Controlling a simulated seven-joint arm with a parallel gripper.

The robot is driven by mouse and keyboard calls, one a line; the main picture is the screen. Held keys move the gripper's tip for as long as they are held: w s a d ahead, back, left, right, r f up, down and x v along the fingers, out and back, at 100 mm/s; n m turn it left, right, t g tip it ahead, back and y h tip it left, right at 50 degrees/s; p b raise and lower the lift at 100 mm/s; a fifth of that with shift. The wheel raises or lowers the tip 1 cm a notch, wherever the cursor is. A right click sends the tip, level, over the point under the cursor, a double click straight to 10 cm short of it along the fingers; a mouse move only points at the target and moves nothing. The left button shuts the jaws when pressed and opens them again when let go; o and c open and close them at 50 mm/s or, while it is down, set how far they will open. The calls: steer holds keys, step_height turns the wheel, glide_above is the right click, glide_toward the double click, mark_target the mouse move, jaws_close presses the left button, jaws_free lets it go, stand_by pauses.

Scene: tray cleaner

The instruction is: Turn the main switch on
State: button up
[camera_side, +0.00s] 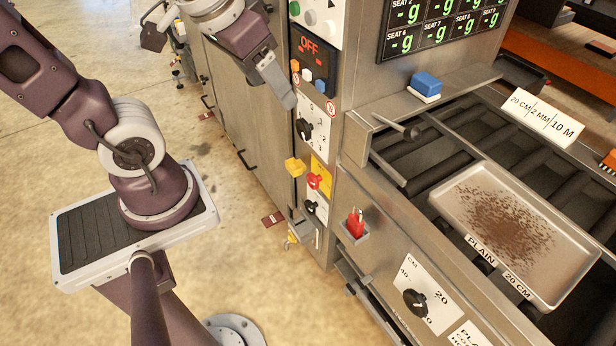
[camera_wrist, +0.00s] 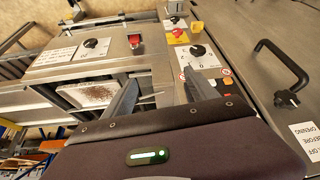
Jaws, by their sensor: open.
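A red rotary knob on a yellow plate (camera_side: 318,176), which looks like the main switch, is on the front of the steel cabinet. It also shows at the top of the wrist view (camera_wrist: 178,33). I cannot read its position. A panel above it shows OFF (camera_side: 309,46) in red. My gripper (camera_side: 285,98) is in front of the cabinet, above the red knob and apart from it. In the wrist view its two fingers (camera_wrist: 161,80) are spread, with nothing between them.
A black dial (camera_side: 306,130) sits between the panel and the knob. A yellow block (camera_side: 294,167) juts out beside the knob. A red switch (camera_side: 355,222) is lower right. A tray (camera_side: 446,204) with brown crumbs lies on the rollers.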

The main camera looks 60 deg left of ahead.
steer(key=s+d+r+m, duration=0.1)
steer(key=s+d+r, duration=0.15)
steer(key=s, duration=0.25)
steer(key=w+a+f+n+y, duration=0.1)
steer(key=w+a+f, duration=0.35)
steer(key=w, duration=0.25)
steer(key=w+a+f+y, duration=0.1)
steer(key=w+a+f, duration=0.3)
steer(key=w+a, duration=0.2)
steer(key=w+a+f+y, duration=0.1)
steer(key=w+a+f, duration=0.2)
steer(key=a+f, duration=0.9)
steer(key=m+t+h, duration=0.2)
steer(key=t+h, duration=0.2)
glide_toward(310, 181)
steer(key=x, duration=0.9)
steer(key=shift+w+d+f, duration=0.1)
steer(key=shift+w+f, duration=0.05)
steer(key=shift+f, duration=0.05)
steer(key=shift+c, duration=0.5)
